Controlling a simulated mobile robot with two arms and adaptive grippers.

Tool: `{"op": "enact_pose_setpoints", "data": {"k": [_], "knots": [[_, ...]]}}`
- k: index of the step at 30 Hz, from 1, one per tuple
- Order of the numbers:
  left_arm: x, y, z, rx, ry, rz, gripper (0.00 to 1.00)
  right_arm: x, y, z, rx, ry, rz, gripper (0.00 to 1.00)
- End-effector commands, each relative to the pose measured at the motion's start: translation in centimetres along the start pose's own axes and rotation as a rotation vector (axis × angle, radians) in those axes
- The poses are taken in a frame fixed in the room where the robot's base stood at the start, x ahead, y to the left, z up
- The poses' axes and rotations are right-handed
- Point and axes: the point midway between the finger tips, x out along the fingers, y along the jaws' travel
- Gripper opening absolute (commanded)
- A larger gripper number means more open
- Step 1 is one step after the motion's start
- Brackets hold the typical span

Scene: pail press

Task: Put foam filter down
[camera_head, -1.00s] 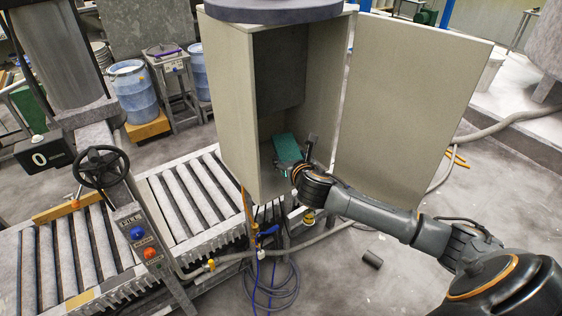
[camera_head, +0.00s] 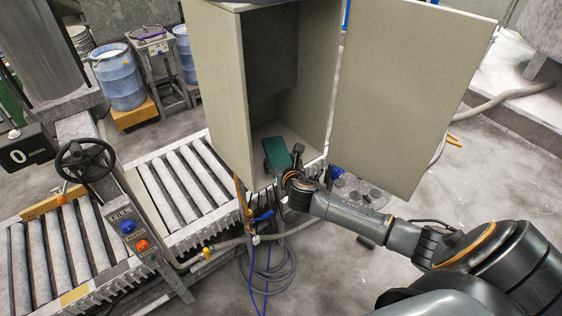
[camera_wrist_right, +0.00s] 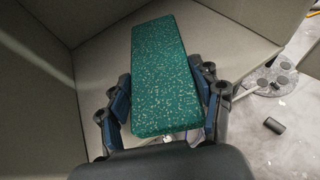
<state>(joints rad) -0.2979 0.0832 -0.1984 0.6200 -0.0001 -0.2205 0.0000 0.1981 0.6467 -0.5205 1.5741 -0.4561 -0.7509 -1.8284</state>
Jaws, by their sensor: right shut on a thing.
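The foam filter is a green speckled slab (camera_head: 277,153) inside the open beige cabinet (camera_head: 222,75), low down by its floor. In the right wrist view the foam filter (camera_wrist_right: 163,75) lies lengthwise between the fingers of my right gripper (camera_wrist_right: 165,108), pointing into the cabinet. The right gripper (camera_head: 290,168) is shut on its near end at the cabinet opening. Whether the slab touches the cabinet floor (camera_wrist_right: 110,55) I cannot tell. My left gripper is not in view.
The cabinet door (camera_head: 408,85) stands open to the right. A roller conveyor (camera_head: 180,185) and a post with a handwheel (camera_head: 85,160) are at the left. Hoses (camera_head: 268,265) coil on the floor below the cabinet. A round grey plate with knobs (camera_wrist_right: 272,80) lies right of the cabinet.

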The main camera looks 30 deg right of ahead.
Motion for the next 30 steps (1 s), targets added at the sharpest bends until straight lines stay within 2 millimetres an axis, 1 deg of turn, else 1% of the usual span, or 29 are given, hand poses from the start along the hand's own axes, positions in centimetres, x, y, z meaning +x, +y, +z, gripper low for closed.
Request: {"op": "enact_pose_setpoints", "data": {"k": [1,3,7,8,9,10,11,20,23,26,30], "knots": [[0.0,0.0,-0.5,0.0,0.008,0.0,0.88,0.0,0.0,0.1,0.0,-0.001,0.0,0.34],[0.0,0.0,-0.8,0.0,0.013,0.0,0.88,0.0,0.0,0.1,0.0,-0.001,0.0,0.34],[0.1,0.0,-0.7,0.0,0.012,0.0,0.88,0.1,0.0,-0.1,0.0,0.0,0.0,0.34],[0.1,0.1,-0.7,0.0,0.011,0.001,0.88,0.0,0.0,-0.1,0.0,0.0,0.0,0.71],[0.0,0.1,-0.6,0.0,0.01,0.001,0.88,0.0,0.0,-0.1,0.0,0.0,0.0,0.79],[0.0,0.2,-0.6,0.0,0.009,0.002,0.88,0.0,0.0,-0.1,0.0,0.0,0.0,0.85],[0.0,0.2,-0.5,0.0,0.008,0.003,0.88,0.0,0.0,-0.1,0.0,0.0,0.0,0.88],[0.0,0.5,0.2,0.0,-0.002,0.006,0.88,0.0,0.0,0.0,0.0,0.0,0.0,0.88],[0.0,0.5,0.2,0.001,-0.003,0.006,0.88,-0.3,0.0,0.1,-0.001,0.0,0.0,0.88],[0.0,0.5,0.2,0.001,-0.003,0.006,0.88,-1.3,0.0,0.0,-0.002,0.0,0.001,0.88],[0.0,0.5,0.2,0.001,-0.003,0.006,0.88,-3.9,0.0,0.0,-0.002,0.0,0.003,0.88]]}}
